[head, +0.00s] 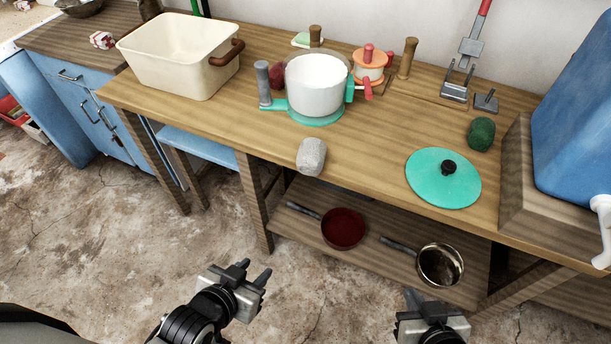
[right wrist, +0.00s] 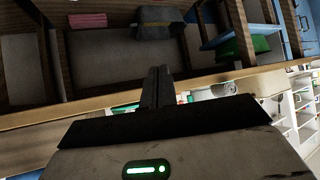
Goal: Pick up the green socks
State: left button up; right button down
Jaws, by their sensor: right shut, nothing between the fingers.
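The green socks, a dark green rolled bundle (head: 481,133), lie on the wooden worktop at the right, behind the turquoise lid and left of the blue container's stand. Nothing touches them. My left gripper (head: 251,273) is in front of the table, over the floor, with its fingers apart and empty. My right gripper (head: 430,305) is low in front of the table, well below and in front of the socks. In the right wrist view its fingers (right wrist: 157,85) are together with nothing between them. I cannot make out the socks in that view.
The turquoise lid (head: 443,178) lies near the front edge. A grey bundle (head: 311,157), a white pot (head: 316,84) and a cream tub (head: 180,54) are further left. A blue container (head: 575,110) stands at right. Two pans, one red (head: 343,228), sit on the lower shelf.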

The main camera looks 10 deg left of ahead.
aim_at(481, 132)
jog(key=u, duration=0.05)
jog(key=k, duration=0.85)
jog(key=z, duration=0.9)
jog(key=i, duration=0.8)
jog(key=u, duration=0.1)
